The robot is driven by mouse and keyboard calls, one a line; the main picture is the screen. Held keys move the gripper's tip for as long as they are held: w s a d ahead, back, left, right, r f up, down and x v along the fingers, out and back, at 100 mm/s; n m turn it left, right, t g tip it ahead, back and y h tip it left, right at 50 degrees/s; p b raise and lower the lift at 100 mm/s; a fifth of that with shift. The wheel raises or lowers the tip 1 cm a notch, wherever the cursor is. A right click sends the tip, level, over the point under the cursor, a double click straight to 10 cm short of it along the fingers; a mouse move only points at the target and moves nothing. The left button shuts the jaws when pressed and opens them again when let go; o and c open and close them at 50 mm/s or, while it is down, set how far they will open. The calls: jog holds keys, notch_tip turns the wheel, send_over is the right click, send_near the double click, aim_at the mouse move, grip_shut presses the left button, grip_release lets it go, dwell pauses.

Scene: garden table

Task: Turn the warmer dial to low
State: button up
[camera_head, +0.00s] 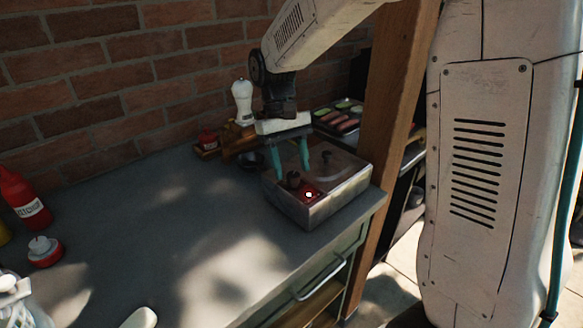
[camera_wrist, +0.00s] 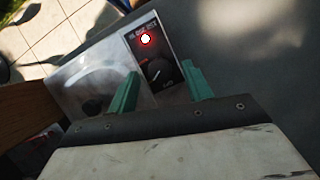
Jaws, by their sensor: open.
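The warmer (camera_head: 326,207) is a metal box at the right end of the grey counter, with a lidded section and a dark control panel. Its dial (camera_head: 293,179) is a dark knob on that panel, and a red light (camera_head: 309,195) glows beside it. In the wrist view the fingers (camera_wrist: 160,78) stand on either side of the dial. I cannot tell whether they touch it.
The warmer's lid (camera_head: 332,158) has a dark knob close beside my gripper. A wooden post (camera_head: 392,110) rises at the right. The counter's middle (camera_head: 170,215) is clear.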

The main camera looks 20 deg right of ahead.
aim_at(292, 173)
jog(key=v, duration=0.6)
jog(key=shift+r, duration=0.25)
jog(key=shift+w, duration=0.1)
jog(key=s+f, duration=0.2)
jog(key=s, duration=0.1)
jog(key=shift+s+d, duration=0.1)
jog(key=shift+d, duration=0.05)
jog(key=s+d+r+t, duration=0.1)
jog(key=s+t, duration=0.2)
jog(key=s, duration=0.8)
jog(key=s+d+r+t, duration=0.1)
jog(key=s+d+t, duration=0.1)
jog(key=s, duration=0.9)
jog(key=shift+s+m+t, duration=0.25)
jog(key=shift+m+t, duration=0.15)
jog(key=shift+t, duration=0.1)
